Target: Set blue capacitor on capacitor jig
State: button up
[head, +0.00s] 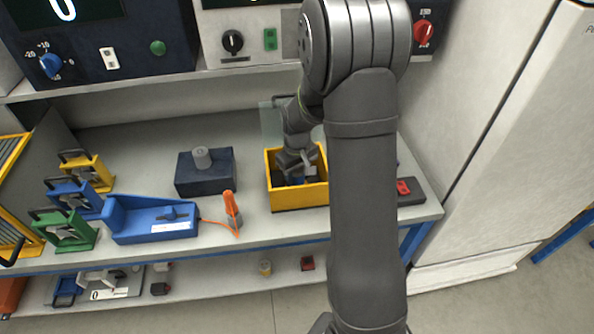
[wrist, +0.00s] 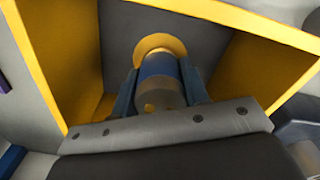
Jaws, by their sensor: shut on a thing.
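My gripper (head: 296,170) reaches down into a yellow bin (head: 300,197) on the bench. In the wrist view my gripper (wrist: 160,88) is shut on the blue capacitor (wrist: 157,68), with one finger on each side of it. The capacitor is a short cylinder with a blue band and a greyish end; it is still within the bin's walls. A yellow round shape shows behind its far end. In the head view the capacitor is mostly hidden by the gripper. A dark block with a grey cylinder on top (head: 205,172) stands left of the bin; I cannot tell whether it is the capacitor jig.
Left on the bench are a blue tester-like tray (head: 152,220), an orange-handled tool (head: 231,210) and yellow, blue and green clamp stands (head: 67,231). A dark box with a red switch (head: 404,188) is at right. Instrument panels overhang the back.

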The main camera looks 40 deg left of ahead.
jog(key=shift+f, duration=0.25)
jog(key=o, duration=1.1)
jog(key=shift+r, duration=0.1)
notch_tip(320, 180, up, 17)
